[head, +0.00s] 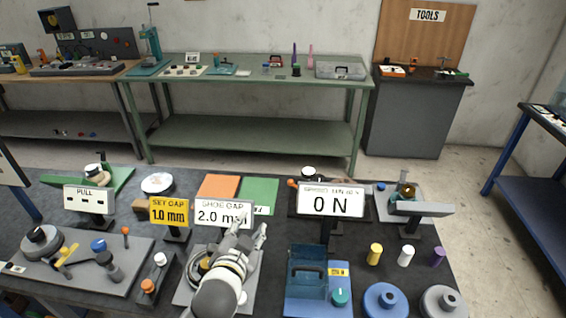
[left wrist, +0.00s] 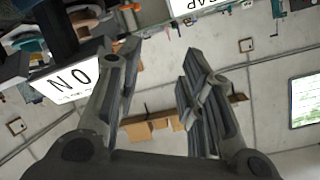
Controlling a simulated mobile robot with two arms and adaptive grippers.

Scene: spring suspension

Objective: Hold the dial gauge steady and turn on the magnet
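My left gripper (head: 246,236) is over the front middle of the bench, by the "SHOE GAP 2.0 mm" sign (head: 222,213). In the left wrist view its fingers (left wrist: 155,62) are apart with nothing between them. Below its arm a grey plate (head: 186,292) carries a round part (head: 201,265), mostly hidden by the arm. I cannot tell for sure which part is the dial gauge; a white-faced disc (head: 157,183) lies further back to the left. No magnet switch is clearly recognisable. My right gripper is not in view.
The "0 N" sign (head: 332,203) stands right of my gripper and shows tilted in the left wrist view (left wrist: 70,82). A blue fixture (head: 308,304), blue disc (head: 386,300) and coloured pegs (head: 375,254) are at front right. The "SET GAP" sign (head: 169,212) stands to the left.

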